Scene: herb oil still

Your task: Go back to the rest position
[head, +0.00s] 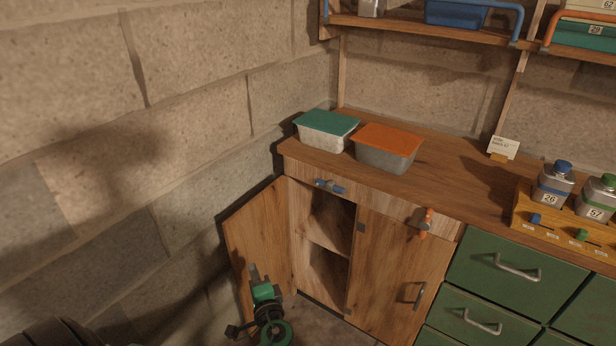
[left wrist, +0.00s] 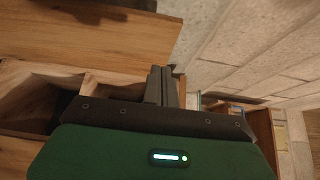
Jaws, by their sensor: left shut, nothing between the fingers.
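My left gripper (head: 255,273) is low in front of the open cabinet door, near the bottom of the head view. Its green body shows below its fingers, which are shut with nothing between them. In the left wrist view the shut fingers (left wrist: 160,86) point away from the green housing, with wood of the cabinet beside them. The open door (head: 260,240) stands swung out to the left, and the gripper overlaps its lower part in the picture; I cannot tell whether they touch. My right gripper is in neither view.
The open cabinet compartment (head: 330,215) has a shelf and looks empty. A closed door (head: 395,270) and green drawers (head: 500,285) stand to its right. A green-lidded box (head: 325,132), an orange-lidded box (head: 387,150) and a bottle rack (head: 560,232) are on the counter. A stone wall bounds the left.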

